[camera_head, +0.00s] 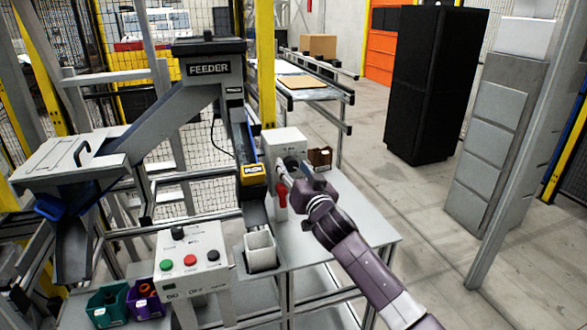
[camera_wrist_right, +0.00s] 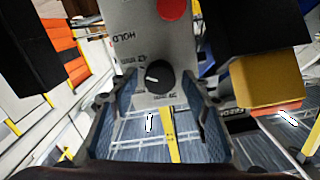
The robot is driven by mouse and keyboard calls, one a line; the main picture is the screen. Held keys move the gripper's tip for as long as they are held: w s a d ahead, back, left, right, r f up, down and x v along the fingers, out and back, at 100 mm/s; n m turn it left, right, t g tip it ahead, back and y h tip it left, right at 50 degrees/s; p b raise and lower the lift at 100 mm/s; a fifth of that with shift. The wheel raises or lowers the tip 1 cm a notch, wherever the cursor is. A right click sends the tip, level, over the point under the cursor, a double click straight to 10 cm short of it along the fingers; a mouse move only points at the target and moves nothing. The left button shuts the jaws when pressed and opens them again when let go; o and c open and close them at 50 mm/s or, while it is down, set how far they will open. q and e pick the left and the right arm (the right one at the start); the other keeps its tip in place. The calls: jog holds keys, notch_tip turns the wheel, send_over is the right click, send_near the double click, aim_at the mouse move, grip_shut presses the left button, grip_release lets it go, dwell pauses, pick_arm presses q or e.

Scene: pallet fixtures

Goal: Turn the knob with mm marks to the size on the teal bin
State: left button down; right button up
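A black knob (camera_wrist_right: 160,76) with a white pointer line sits on a light grey panel (camera_wrist_right: 142,35) in the right wrist view. Small marks surround it, too small to read surely. In the head view the grey box (camera_head: 287,142) is partly behind my right gripper (camera_head: 288,178). In the wrist view that gripper (camera_wrist_right: 160,100) is open, with one finger on each side of the knob and gaps between; contact is not visible. The teal bin (camera_head: 105,308) stands at the lower left in the head view; its label is unreadable. My left gripper is not in view.
A purple bin (camera_head: 146,302) stands beside the teal one. A button box (camera_head: 190,245) stands near them. The yellow feeder end (camera_head: 252,175) is just left of my right gripper, and a small brown box (camera_head: 319,158) is behind it. The table's right side (camera_head: 365,232) is clear.

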jog(key=c, duration=1)
jog(key=shift+n, duration=0.3)
jog(key=n+p, duration=0.1)
jog(key=n, duration=0.3)
jog(key=n+p, duration=0.1)
jog(key=n, duration=0.5)
jog(key=n+p, duration=0.1)
jog(key=n, duration=0.2)
jog(key=shift+n, duration=0.3)
jog(key=n+p, duration=0.1)
jog(key=n, duration=0.2)
jog(key=shift+n, duration=0.3)
jog(key=n+p, duration=0.1)
jog(key=n, duration=0.5)
jog(key=shift+a+f, duration=0.1)
jog(key=shift+o, duration=0.2)
